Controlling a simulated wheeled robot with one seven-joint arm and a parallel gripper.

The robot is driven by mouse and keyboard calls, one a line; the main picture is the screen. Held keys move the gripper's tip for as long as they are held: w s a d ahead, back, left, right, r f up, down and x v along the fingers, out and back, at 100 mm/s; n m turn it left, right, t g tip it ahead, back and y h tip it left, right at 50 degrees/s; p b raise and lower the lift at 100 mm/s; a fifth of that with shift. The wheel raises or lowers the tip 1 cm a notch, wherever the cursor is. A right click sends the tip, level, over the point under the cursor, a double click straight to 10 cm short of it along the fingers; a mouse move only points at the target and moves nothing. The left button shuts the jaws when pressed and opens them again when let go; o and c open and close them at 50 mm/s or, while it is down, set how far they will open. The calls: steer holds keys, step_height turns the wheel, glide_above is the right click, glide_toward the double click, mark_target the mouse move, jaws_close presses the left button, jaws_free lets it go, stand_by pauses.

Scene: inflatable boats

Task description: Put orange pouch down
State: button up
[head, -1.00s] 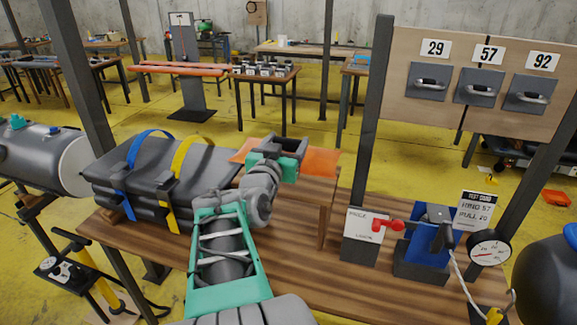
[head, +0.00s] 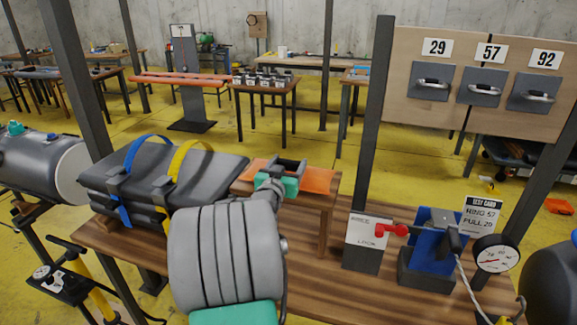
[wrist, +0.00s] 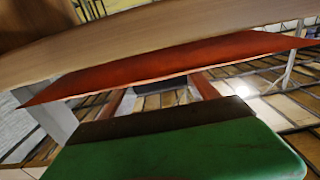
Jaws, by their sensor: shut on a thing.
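The orange pouch (head: 319,180) is flat and level at the small raised wooden stand (head: 300,203), right of the dark folded boat. My gripper (head: 289,166) is shut on the pouch and hides its middle part in the head view. In the wrist view the pouch (wrist: 170,65) is a thin flat sheet beyond the green gripper body, with the fingers running up to it. A pale wooden board (wrist: 200,30) lies close to it there. I cannot tell whether the pouch's underside touches the stand.
The folded boat (head: 200,163) with blue and yellow straps lies close to the left. A lock box with a red handle (head: 392,231), a blue clamp (head: 432,235) and a gauge (head: 496,254) stand to the right. A dark post (head: 371,110) rises behind the bench.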

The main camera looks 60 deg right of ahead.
steer(key=shift+f, duration=0.15)
steer(key=o, duration=1.7)
steer(key=shift+o, duration=0.2)
steer(key=shift+r, duration=0.2)
steer(key=shift+a+f, duration=0.1)
steer(key=shift+a, duration=0.2)
steer(key=s+a+b, duration=0.2)
steer(key=a+b, duration=0.1)
steer(key=a, duration=0.8)
steer(key=shift+a, duration=0.15)
